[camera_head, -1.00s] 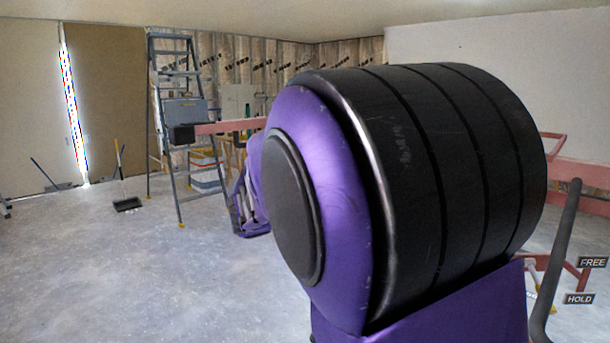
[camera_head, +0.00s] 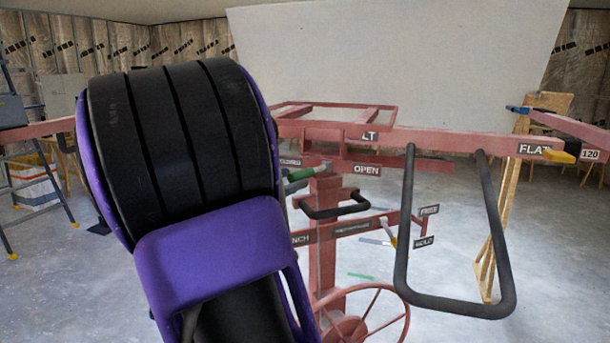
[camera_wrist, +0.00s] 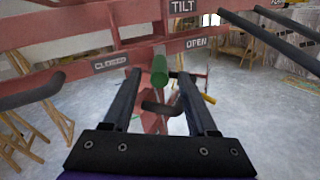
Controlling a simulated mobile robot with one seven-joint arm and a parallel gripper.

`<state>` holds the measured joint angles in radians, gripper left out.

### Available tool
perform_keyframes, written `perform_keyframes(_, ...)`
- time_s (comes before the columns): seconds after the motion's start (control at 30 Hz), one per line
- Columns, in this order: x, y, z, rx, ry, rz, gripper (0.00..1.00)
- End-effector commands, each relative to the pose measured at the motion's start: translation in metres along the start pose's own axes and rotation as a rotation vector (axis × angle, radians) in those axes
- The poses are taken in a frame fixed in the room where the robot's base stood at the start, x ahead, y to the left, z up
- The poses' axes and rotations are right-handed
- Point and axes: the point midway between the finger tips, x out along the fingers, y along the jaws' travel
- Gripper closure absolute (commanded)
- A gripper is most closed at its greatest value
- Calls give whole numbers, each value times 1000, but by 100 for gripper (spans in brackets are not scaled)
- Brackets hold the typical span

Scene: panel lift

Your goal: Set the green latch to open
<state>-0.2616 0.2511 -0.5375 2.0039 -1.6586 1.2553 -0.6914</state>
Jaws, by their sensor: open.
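The green latch (camera_head: 301,174) is a short green handle on the pink panel lift, below its upper crossbar. In the head view it shows just right of my purple and black arm, between a partly hidden label at its left and the OPEN label (camera_head: 367,170). In the wrist view the green latch (camera_wrist: 159,68) points toward the camera, between the CLOSED label (camera_wrist: 110,63) and the OPEN label. My gripper (camera_wrist: 158,72) is open, its two dark fingers on either side of the latch in the picture. I cannot tell whether they touch it. The head view hides my gripper behind my arm.
A black U-shaped handle (camera_head: 502,240) hangs at the lift's right. A smaller black handle (camera_head: 335,210), a HOLD lever (camera_head: 392,240) and a spoked wheel (camera_head: 375,320) are below the latch.

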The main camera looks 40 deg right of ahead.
Motion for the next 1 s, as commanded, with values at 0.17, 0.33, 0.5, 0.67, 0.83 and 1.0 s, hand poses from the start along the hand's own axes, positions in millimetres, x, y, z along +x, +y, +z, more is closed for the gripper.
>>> perform_keyframes(0.17, 35, -1, 0, -1, -2, -2, 42)
perform_keyframes(0.33, 54, 0, 0, 1, 0, -1, 42)
perform_keyframes(0.5, 60, 0, 0, 0, 0, 1, 42)
perform_keyframes(0.67, 60, 0, 0, 0, 0, 1, 42)
perform_keyframes(0.83, 60, 0, 0, 0, 0, 1, 62)
perform_keyframes(1.0, 60, 0, 0, 1, 0, 1, 92)
